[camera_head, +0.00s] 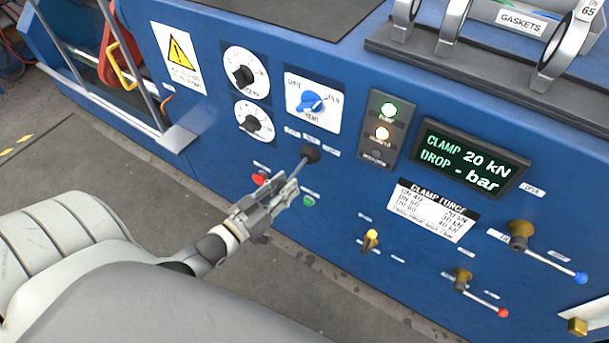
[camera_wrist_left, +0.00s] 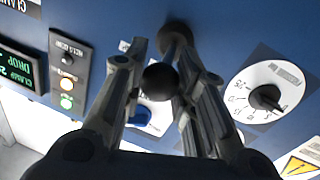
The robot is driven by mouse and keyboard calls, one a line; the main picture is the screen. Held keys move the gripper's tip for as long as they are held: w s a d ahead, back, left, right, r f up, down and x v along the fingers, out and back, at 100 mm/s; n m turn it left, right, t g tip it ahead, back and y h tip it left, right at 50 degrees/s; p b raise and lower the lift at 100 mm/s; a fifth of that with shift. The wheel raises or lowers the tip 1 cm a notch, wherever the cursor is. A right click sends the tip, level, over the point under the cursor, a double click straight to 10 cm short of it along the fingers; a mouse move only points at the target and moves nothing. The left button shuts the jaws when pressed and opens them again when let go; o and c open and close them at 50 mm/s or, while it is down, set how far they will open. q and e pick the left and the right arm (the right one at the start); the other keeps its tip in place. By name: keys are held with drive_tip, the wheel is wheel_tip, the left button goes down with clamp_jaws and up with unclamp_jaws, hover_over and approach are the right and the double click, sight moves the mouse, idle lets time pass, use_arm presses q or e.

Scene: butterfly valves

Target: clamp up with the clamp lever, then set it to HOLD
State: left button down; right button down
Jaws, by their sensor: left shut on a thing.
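The clamp lever (camera_head: 311,153) stands out from the blue panel below a row of small labels. Its rod runs down and left to my left gripper (camera_head: 287,193). In the left wrist view, the lever's black ball knob (camera_wrist_left: 158,80) sits between the fingers of my left gripper (camera_wrist_left: 160,62), which is shut on it. The lever's dark base (camera_wrist_left: 175,35) shows behind. The label words are too small to read surely. The display (camera_head: 470,160) reads CLAMP 20 kN and DROP - bar. My right gripper is not in view.
A blue selector knob (camera_head: 310,103) and two white dials (camera_head: 246,74) (camera_head: 254,122) are above and left. Red (camera_head: 259,178) and green (camera_head: 308,200) buttons flank my gripper. Green (camera_head: 389,109) and amber (camera_head: 383,133) lamps are lit. A force table (camera_head: 432,208) and valve handles (camera_head: 560,268) are right.

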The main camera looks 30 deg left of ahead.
use_arm(q)
drive_tip(key=shift+s+a+f, duration=0.1)
drive_tip(key=shift+a+f, duration=0.05)
drive_tip(key=shift+a, duration=0.05)
drive_tip(key=c, duration=1.1)
unclamp_jaws()
drive_tip(key=v, duration=1.2)
drive_tip(key=shift+a, duration=0.1)
